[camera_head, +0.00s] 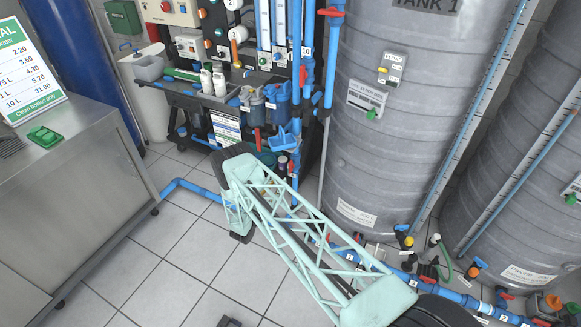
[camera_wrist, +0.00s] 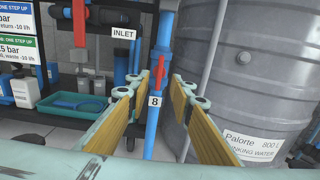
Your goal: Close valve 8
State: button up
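Valve 8 has a red handle (camera_wrist: 159,72) on a vertical blue pipe in the wrist view. The handle points up along the pipe, slightly tilted. The white label "8" (camera_wrist: 154,101) sits on the pipe just below it. My gripper (camera_wrist: 157,88) is open, with one tan-padded finger to the left of the pipe and one to the right. The handle shows between and beyond the fingertips, and nothing is held. Whether the fingers touch it cannot be told. In the head view I cannot make out valve 8 or the fingertips; my pale green arm covers part of the pipework.
Another red handle (camera_wrist: 79,20) is at the upper left, near the "INLET" label (camera_wrist: 125,32). A grey tank (camera_wrist: 263,75) stands close on the right. A teal tray (camera_wrist: 72,105) is at left. Floor pipes with small valves (camera_head: 405,240) run by the tanks. Tiled floor is clear at left.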

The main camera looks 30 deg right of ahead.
aim_at(290, 167)
jog(key=shift+b+x, duration=1.05)
jog(key=shift+x, duration=5.65)
jog(key=shift+c, duration=0.2)
grip_shut()
